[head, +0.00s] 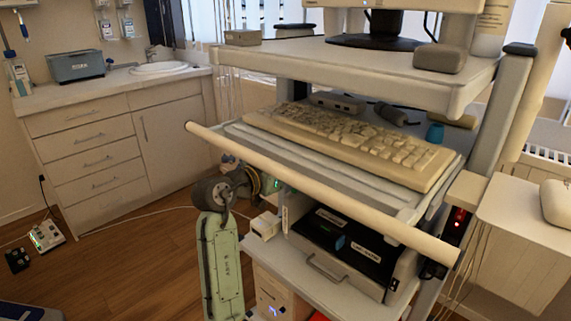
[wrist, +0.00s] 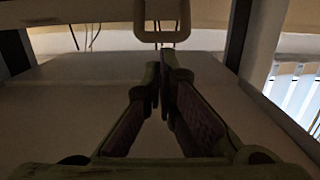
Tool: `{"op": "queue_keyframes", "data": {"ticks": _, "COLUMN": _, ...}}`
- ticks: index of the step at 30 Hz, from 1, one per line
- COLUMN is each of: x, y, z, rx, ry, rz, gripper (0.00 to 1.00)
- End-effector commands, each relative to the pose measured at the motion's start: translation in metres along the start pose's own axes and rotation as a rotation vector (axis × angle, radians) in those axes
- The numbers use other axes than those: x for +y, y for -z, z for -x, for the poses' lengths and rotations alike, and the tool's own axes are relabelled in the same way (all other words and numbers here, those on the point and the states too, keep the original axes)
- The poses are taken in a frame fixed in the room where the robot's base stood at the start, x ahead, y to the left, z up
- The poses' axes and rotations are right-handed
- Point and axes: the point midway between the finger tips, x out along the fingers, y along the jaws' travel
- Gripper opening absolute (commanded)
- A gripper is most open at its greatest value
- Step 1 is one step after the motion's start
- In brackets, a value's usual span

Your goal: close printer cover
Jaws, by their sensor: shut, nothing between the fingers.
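The printer (head: 377,283) sits on a lower shelf of the cart, under the keyboard tray. It has a pale body, a dark top with white labels and a grey handle (head: 325,271) on its front. I cannot tell from this angle how its cover stands. My pale green arm rises to the left of the printer, and its end is partly hidden by the keyboard tray. In the wrist view my gripper (wrist: 160,85) is shut and empty, its fingertips close together. A pale loop (wrist: 162,37) shows just beyond the fingertips, apart from them as far as I can see.
The keyboard (head: 350,143) lies on the tray (head: 320,187), whose long front bar overhangs the printer. A small white box (head: 265,225) stands left of the printer. A white unit (head: 525,225) is at the right. Wooden floor (head: 130,270) is open at the left.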

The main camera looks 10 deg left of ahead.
Motion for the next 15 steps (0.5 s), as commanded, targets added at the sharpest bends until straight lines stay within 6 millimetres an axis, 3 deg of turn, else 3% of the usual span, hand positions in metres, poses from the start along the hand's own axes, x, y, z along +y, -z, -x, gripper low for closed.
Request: {"op": "queue_keyframes", "data": {"ticks": 15, "x": 0.0000, "y": -0.0016, "z": -0.0054, "rx": 0.004, "ry": 0.001, "rz": -0.001, "gripper": 0.00}}
